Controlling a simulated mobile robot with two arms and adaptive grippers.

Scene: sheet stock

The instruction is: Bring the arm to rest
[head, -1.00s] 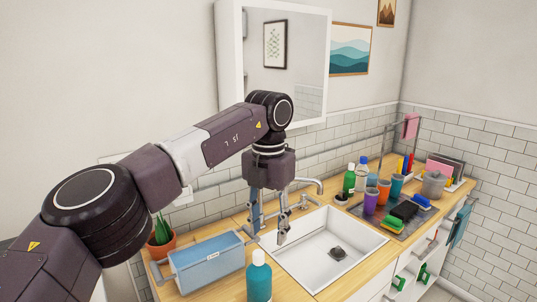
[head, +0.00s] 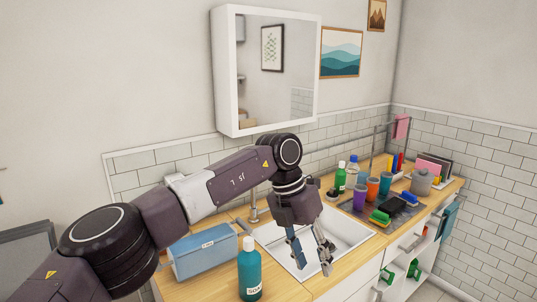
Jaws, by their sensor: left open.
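My left gripper (head: 310,252) points down over the front part of the white sink (head: 352,229). Its two fingers are spread apart, with nothing visible between them. My left arm (head: 225,184) reaches in from the lower left, bent at the elbow, and hides part of the sink and faucet. My right gripper is not in the picture.
A blue box (head: 204,252) and a teal soap bottle (head: 250,272) stand left of the sink. Right of it are a green bottle (head: 340,180), a purple cup (head: 359,197), an orange cup (head: 373,187) and sponges on a dark mat. A mirror cabinet (head: 228,75) hangs above.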

